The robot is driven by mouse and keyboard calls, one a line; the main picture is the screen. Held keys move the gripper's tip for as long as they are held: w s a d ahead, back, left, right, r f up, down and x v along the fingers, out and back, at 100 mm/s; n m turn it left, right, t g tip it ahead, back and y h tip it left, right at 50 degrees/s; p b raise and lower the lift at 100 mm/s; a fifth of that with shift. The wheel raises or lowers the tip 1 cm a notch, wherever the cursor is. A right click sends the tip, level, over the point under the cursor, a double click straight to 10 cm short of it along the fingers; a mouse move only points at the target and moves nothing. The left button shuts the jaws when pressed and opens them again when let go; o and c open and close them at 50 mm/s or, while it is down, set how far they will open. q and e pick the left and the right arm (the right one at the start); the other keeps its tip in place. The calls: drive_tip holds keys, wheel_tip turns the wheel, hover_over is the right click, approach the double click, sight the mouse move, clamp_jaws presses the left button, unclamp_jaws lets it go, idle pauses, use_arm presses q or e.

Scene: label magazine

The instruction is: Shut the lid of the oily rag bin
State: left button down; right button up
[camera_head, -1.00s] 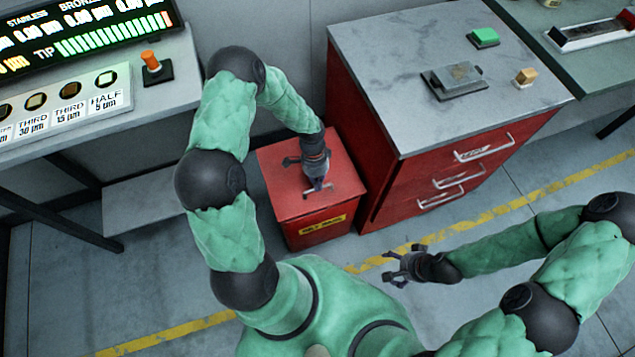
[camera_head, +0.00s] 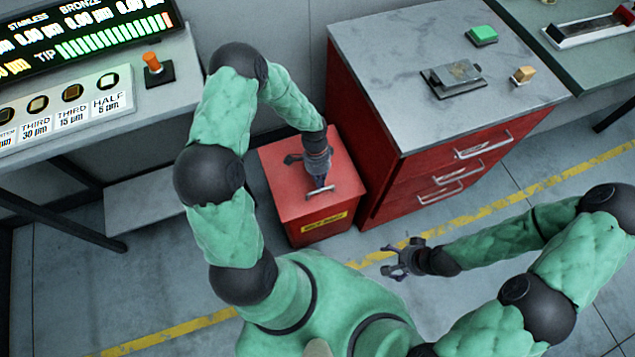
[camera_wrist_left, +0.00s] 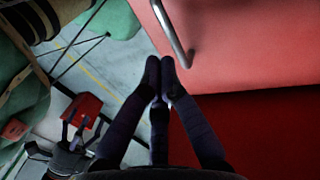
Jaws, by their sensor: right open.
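The oily rag bin (camera_head: 288,208) is a red box with a yellow label on its front, standing on the floor against the red drawer cabinet. Its red lid (camera_head: 283,182) looks flat on top, with a grey bar handle (camera_head: 320,191) near the front edge. The handle also shows in the left wrist view (camera_wrist_left: 172,32). My left gripper (camera_head: 319,182) is low over the lid, close to the handle. Its fingertips (camera_wrist_left: 160,62) are together with nothing seen between them; I cannot tell whether they touch the lid. My right gripper (camera_head: 393,262) is open and empty above the floor.
The red drawer cabinet (camera_head: 352,130) with a grey top stands right beside the bin. A bench (camera_head: 150,105) with a display and an orange-knobbed control is at left. A green bench (camera_head: 590,70) is at the far right. The floor in front is clear.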

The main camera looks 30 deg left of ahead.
use_arm(q)
drive_tip(key=p+v, duration=0.2)
drive_tip(key=v, duration=0.8)
drive_tip(key=shift+s+d+r+p, duration=0.2)
drive_tip(key=shift+d+p, duration=0.05)
drive_tip(key=shift+p, duration=0.15)
drive_tip(key=s+d+f+n+t, duration=0.1)
drive_tip(key=s+d+f+n, duration=0.3)
drive_tip(key=s+d+n, duration=0.1)
drive_tip(key=s+d+f+n+t+h, duration=0.1)
drive_tip(key=s+d+f+n, duration=0.3)
drive_tip(key=s+d, duration=0.4)
drive_tip(key=shift+d+n+t+h, duration=0.3)
drive_tip(key=shift+d+n, duration=0.4)
drive_tip(key=shift+n, duration=0.1)
